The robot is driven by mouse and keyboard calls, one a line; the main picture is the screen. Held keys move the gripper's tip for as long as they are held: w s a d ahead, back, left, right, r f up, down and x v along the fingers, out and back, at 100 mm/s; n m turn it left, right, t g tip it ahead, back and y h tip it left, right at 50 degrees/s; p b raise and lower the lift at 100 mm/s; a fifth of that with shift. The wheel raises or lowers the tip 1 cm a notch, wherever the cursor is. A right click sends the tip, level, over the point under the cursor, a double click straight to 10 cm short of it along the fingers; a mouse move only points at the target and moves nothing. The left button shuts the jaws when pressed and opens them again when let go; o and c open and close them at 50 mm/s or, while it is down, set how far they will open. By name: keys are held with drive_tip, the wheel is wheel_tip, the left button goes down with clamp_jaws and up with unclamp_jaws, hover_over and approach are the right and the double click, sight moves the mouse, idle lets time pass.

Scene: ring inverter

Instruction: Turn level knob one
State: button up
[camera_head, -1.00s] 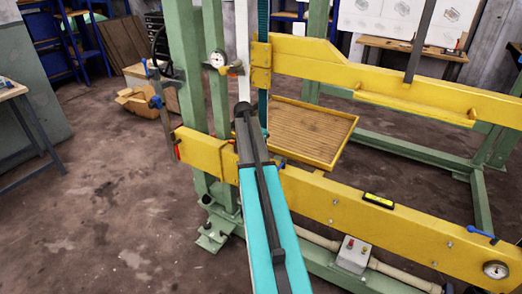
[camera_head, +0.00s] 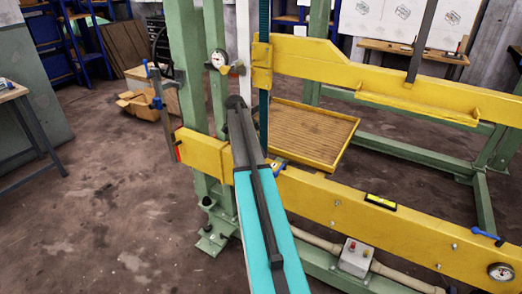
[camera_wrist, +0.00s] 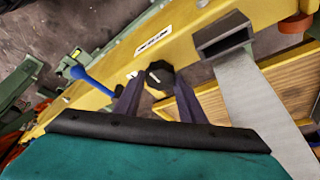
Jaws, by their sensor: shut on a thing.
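A black, many-sided knob (camera_wrist: 160,75) shows in the wrist view beside the yellow beam (camera_wrist: 205,20). My gripper (camera_wrist: 160,84) has one dark finger on each side of this knob and is shut on it. Which number the knob has cannot be read. In the head view my arm covers the gripper and the knob.
A blue-handled lever (camera_wrist: 90,85) is left of the fingers in the wrist view. A grey metal bar with a dark square collar (camera_wrist: 222,38) is close on the right. Green posts (camera_head: 190,90) and a wooden tray (camera_head: 300,135) surround my arm. The floor at left is open.

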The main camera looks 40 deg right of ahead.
drive_tip(key=shift+w+a, duration=0.1)
drive_tip(key=shift+w, duration=0.25)
drive_tip(key=o, duration=1)
drive_tip(key=shift+o, duration=0.2)
drive_tip(key=shift+s, duration=0.15)
drive_tip(key=b+v, duration=0.1)
drive_tip(key=v, duration=0.6)
drive_tip(key=shift+r, duration=0.3)
drive_tip(key=shift+a, duration=0.1)
